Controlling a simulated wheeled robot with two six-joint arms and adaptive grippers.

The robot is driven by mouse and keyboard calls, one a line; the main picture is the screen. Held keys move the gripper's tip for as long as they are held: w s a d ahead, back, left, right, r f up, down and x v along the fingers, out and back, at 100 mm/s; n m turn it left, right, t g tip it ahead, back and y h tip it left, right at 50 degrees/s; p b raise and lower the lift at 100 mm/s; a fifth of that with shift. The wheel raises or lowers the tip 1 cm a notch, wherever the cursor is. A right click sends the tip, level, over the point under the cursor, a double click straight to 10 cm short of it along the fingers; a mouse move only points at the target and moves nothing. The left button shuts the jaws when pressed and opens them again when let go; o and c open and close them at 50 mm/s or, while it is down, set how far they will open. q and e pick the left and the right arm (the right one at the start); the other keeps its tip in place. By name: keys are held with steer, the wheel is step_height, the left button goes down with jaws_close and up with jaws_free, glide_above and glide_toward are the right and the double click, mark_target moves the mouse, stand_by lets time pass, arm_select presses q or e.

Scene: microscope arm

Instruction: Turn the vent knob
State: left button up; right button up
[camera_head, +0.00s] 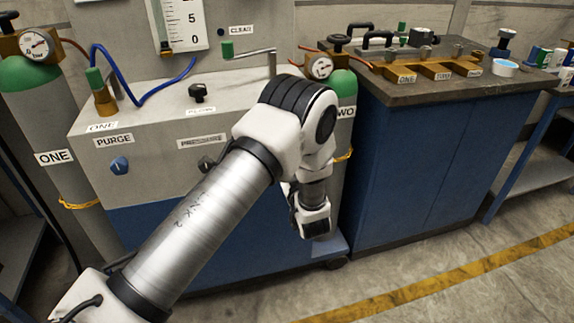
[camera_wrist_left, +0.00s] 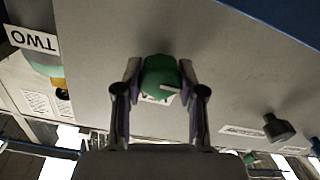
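A green knob (camera_wrist_left: 160,78) with a pale pointer mark sits on the grey panel (camera_wrist_left: 230,60) in the left wrist view. A white label just below it is mostly covered, so I cannot read it. My left gripper (camera_wrist_left: 160,88) has one finger on each side of the knob, and both fingers appear to touch it. In the head view my left arm covers this part of the panel, and the knob and fingers are hidden. My right gripper is in neither view.
On the panel are a blue purge knob (camera_head: 119,165) and a dark pressure knob (camera_head: 207,163), also in the wrist view (camera_wrist_left: 278,128). Gas cylinders ONE (camera_head: 52,130) and TWO (camera_head: 342,105) flank the cabinet. A blue bench (camera_head: 420,150) stands to the right.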

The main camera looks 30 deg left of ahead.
arm_select(q)
steer(key=shift+r, duration=0.1)
steer(key=m+p, duration=0.2)
steer(key=m, duration=0.1)
steer(key=shift+m, duration=0.4)
steer(key=m+p, duration=0.2)
steer(key=m, duration=0.2)
steer(key=shift+w, duration=0.1)
steer(key=m+p, duration=0.1)
steer(key=m, duration=0.4)
steer(key=shift+d+p, duration=0.1)
steer(key=shift+p, duration=0.2)
steer(key=m+p, duration=0.1)
steer(key=m, duration=0.4)
steer(key=shift+w, duration=0.1)
steer(key=o, duration=1.1)
steer(key=shift+f, duration=0.2)
steer(key=shift+o, duration=0.2)
